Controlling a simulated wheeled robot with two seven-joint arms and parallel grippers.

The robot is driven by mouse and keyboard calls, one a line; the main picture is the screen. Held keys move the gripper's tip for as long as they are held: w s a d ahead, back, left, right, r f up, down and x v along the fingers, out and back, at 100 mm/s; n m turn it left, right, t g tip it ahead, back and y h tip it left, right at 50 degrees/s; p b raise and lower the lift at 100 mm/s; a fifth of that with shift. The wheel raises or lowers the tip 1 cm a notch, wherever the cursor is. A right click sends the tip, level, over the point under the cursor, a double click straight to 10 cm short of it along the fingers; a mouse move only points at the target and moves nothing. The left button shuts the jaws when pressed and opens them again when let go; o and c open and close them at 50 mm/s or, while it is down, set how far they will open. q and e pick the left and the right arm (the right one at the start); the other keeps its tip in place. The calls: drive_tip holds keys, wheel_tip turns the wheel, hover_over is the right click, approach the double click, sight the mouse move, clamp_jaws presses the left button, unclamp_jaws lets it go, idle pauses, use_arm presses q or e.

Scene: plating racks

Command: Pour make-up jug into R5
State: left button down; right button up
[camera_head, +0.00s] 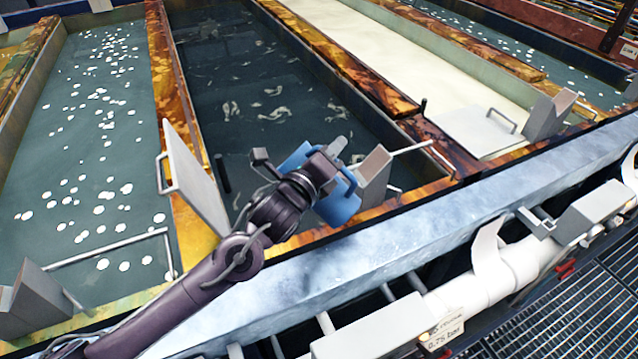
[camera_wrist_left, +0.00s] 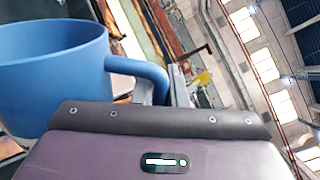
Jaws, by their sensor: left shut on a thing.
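The blue make-up jug (camera_head: 340,206) is in my left gripper (camera_head: 322,170), above the front edge of a dark tank (camera_head: 265,85). The gripper is shut on the jug's handle side and hides part of the jug. In the left wrist view the blue jug (camera_wrist_left: 50,75) fills the left, with its handle (camera_wrist_left: 150,75) by the dark gripper edge (camera_wrist_left: 160,118). Its inside and contents are hidden, its exact tilt is hard to tell, and no stream shows. The dark tank has pale floating flakes. I cannot read which tank is R5. My right gripper is not in view.
A grey panel with a handle (camera_head: 192,172) stands upright left of the arm. A tank with white dots (camera_head: 105,130) lies left; a cream tank (camera_head: 400,60) lies right. A lid (camera_head: 470,130) lies across the cream tank. A grey ledge (camera_head: 430,235) and pipes (camera_head: 490,285) run in front.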

use_arm(q)
drive_tip(key=shift+s+d+f+m+b, duration=0.1)
drive_tip(key=shift+s+d+m+b, duration=0.15)
drive_tip(key=shift+m+b, duration=0.3)
drive_tip(key=shift+s+d+m+b, duration=0.1)
drive_tip(key=shift+d+m+b, duration=0.25)
drive_tip(key=shift+m, duration=0.3)
drive_tip(key=shift+s+d+m, duration=0.15)
drive_tip(key=shift+d+m, duration=0.05)
drive_tip(key=shift+m, duration=0.2)
drive_tip(key=shift+s+d+f+m+b, duration=0.2)
drive_tip(key=shift+f+m+b, duration=0.45)
drive_tip(key=shift+m+b, duration=0.75)
drive_tip(key=shift+d+f+m+b, duration=0.2)
drive_tip(key=shift+m+b, duration=0.1)
drive_tip(key=shift+b, duration=0.6)
